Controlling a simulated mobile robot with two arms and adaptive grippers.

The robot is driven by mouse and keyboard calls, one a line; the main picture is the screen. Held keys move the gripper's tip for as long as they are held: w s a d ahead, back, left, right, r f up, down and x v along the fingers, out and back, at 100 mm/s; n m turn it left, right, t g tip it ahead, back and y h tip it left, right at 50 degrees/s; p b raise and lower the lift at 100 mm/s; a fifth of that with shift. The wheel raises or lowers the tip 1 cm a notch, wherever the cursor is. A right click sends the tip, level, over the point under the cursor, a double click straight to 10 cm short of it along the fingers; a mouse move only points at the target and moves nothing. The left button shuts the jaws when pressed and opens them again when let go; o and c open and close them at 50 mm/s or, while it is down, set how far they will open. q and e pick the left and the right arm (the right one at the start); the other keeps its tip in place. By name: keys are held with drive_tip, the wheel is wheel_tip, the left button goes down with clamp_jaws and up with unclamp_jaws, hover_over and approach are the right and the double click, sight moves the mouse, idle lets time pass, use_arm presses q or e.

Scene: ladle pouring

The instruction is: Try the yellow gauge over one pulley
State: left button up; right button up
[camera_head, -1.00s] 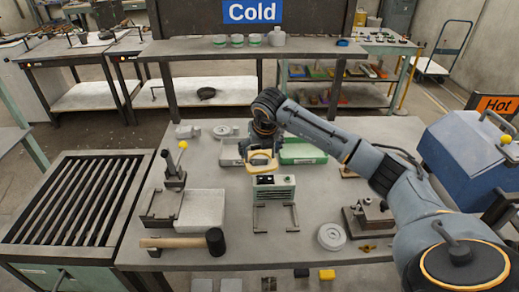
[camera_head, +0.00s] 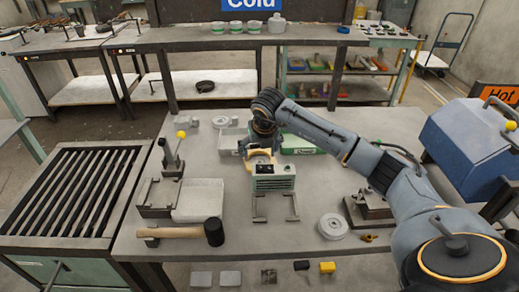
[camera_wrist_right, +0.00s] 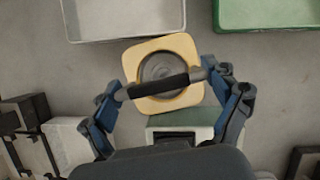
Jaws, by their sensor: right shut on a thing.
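The yellow gauge (camera_wrist_right: 188,47) is a rounded square plate with a round hole and a dark bar across it. My right gripper (camera_wrist_right: 160,88) is shut on that bar. In the head view the gauge (camera_head: 262,155) is behind the green box-shaped device (camera_head: 272,180), partly hidden by the gripper. A round grey part (camera_wrist_right: 158,66), seemingly a pulley, shows through the hole; I cannot tell whether the gauge touches it. One grey pulley (camera_head: 332,226) lies at the right front of the table, and another round grey piece (camera_head: 220,122) lies at the back. My left gripper is not in view.
A grey tray (camera_wrist_right: 75,37) and a green tray (camera_wrist_right: 265,27) lie just beyond the gauge. A blue case (camera_head: 465,140) is at the right.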

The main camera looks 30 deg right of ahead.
drive_tip(key=shift+f+b, duration=0.3)
drive_tip(key=shift+b, duration=0.05)
idle(0.4)
drive_tip(key=o, duration=1.2)
drive_tip(key=v, duration=1.2)
drive_tip(key=shift+w, duration=0.1)
